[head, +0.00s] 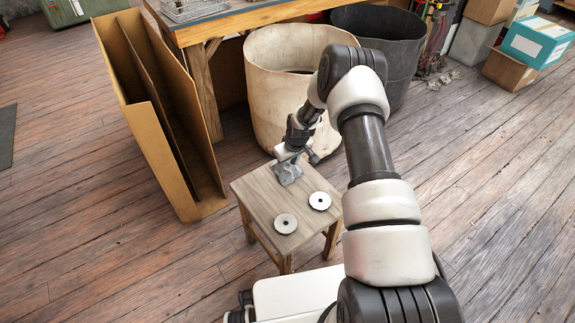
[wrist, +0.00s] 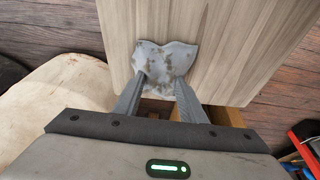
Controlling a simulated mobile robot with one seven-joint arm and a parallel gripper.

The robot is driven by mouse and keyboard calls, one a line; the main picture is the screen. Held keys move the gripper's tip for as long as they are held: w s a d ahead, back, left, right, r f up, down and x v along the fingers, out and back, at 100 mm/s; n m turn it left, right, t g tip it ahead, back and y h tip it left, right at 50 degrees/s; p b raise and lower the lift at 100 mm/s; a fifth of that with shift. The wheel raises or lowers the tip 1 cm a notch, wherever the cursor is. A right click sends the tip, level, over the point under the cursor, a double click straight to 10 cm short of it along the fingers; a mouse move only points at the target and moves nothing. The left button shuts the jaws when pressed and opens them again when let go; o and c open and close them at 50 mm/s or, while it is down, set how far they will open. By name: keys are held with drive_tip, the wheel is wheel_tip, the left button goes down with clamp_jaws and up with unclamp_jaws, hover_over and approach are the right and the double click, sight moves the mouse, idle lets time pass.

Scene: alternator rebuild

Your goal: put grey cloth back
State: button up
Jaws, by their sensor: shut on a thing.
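A grey cloth (head: 287,173) with dark stains is at the back edge of a small wooden stool (head: 262,205). My gripper (head: 293,158) is over that edge, with its fingers at the cloth. In the wrist view the cloth (wrist: 166,62) lies between and just beyond the fingertips of my gripper (wrist: 162,84), with the stool top (wrist: 225,45) behind it. The gripper is shut on the cloth. I cannot tell whether the cloth touches the stool top or is just above it.
Two round metal discs lie on the stool, one at the front (head: 285,223) and one at the right (head: 320,201). A large beige fabric bin (head: 275,85) stands right behind the stool. A tall open cardboard box (head: 165,135) is at the left.

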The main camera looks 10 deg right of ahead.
drive_tip(key=shift+f, duration=0.15)
drive_tip(key=o, duration=1)
drive_tip(key=shift+o, duration=0.2)
